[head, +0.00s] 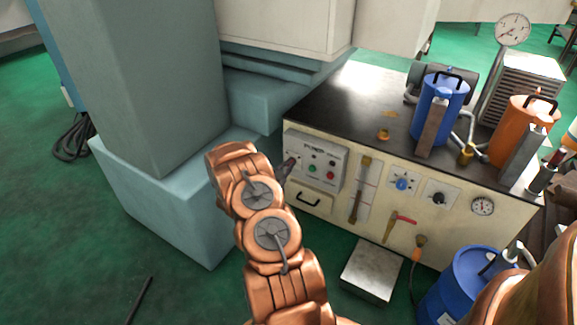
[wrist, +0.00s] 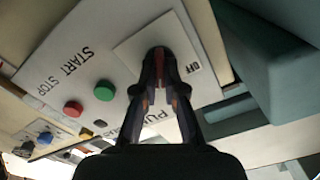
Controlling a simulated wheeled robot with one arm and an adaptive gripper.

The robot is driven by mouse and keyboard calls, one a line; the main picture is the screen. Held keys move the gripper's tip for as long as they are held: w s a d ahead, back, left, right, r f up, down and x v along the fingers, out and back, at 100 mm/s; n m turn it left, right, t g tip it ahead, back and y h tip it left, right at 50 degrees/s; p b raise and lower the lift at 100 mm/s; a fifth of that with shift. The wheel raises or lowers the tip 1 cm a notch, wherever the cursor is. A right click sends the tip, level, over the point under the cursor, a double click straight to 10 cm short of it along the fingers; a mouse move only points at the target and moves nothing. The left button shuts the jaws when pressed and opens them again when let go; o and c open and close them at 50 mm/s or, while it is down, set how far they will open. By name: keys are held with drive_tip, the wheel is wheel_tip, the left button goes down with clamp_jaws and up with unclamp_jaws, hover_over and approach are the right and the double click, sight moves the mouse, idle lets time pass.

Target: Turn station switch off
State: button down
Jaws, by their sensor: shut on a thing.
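The station's control panel (head: 318,160) is a pale plate on the front left of the cream cabinet. In the wrist view its white square switch plate (wrist: 133,52) has the word OFF at one edge. My gripper (head: 290,165) is at the panel's left end. In the wrist view my gripper (wrist: 162,62) has its dark fingers closed together over this plate, on the station switch. The switch lever is almost wholly hidden between the fingers, so its position cannot be told.
Green button (wrist: 104,91) and red button (wrist: 73,109), marked START and STOP, sit beside the switch plate. A blue-grey machine column (head: 130,80) stands close on the left. The bench top (head: 340,100) carries a blue canister (head: 440,105) and an orange one (head: 515,125).

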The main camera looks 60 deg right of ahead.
drive_tip(key=shift+r, duration=0.1)
drive_tip(key=shift+w+n+p, duration=0.15)
drive_tip(key=shift+n+p, duration=4.25)
drive_tip(key=shift+n, duration=1.5)
drive_tip(key=c, duration=1.3)
unclamp_jaws()
drive_tip(key=shift+o, duration=0.2)
